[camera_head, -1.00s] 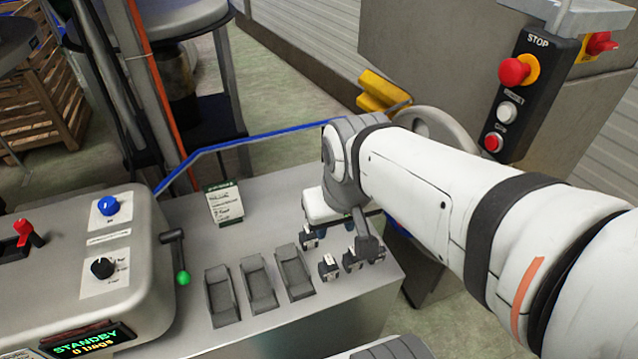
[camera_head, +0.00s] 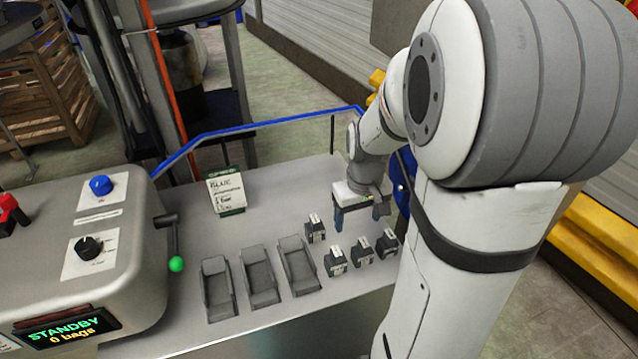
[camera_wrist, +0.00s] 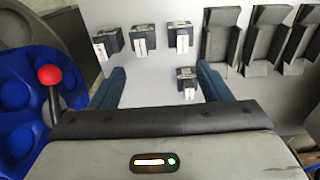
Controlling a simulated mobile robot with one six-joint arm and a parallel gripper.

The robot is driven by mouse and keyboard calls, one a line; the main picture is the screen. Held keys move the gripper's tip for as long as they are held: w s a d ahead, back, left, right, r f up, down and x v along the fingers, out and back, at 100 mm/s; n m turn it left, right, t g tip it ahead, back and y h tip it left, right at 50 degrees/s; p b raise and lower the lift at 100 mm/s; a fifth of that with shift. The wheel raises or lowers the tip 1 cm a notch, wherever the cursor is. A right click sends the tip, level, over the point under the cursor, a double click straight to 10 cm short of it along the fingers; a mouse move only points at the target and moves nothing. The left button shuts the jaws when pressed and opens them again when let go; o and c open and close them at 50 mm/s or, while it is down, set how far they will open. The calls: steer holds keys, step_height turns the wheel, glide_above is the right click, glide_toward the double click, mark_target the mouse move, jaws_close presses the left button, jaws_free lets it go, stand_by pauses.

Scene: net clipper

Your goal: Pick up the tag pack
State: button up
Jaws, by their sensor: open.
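Several small black tag packs with white labels sit on the grey metal table. In the head view, one tag pack (camera_head: 315,228) stands apart behind a row of three others (camera_head: 361,251). In the wrist view, the lone pack (camera_wrist: 187,83) appears between my fingers, closer to the right one. The row of three (camera_wrist: 143,39) lies farther out. My gripper (camera_head: 361,217) points down above the table, right of the lone pack, with its blue fingers apart and empty. The fingers also show in the wrist view (camera_wrist: 162,78). I cannot tell their exact height.
Three grey empty holders (camera_head: 260,276) stand left of the packs. A printed card (camera_head: 226,191) stands behind them. A machine with a green-tipped lever (camera_head: 176,264) and a "STANDBY 0 bags" display (camera_head: 66,329) is at left. A blue rail (camera_head: 260,125) runs behind the table.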

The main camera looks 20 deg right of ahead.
steer(key=b, duration=0.2)
glide_above(364, 242)
steer(key=shift+g, duration=0.4)
steer(key=f, duration=0.7)
steer(key=shift+s+a+f, duration=0.15)
steer(key=shift+s+a, duration=0.05)
steer(key=shift+a, duration=0.15)
steer(key=f, duration=0.8)
steer(key=shift+w+d, duration=0.15)
steer(key=shift+d, duration=0.2)
steer(key=shift+c, duration=0.5)
steer(key=c, duration=1)
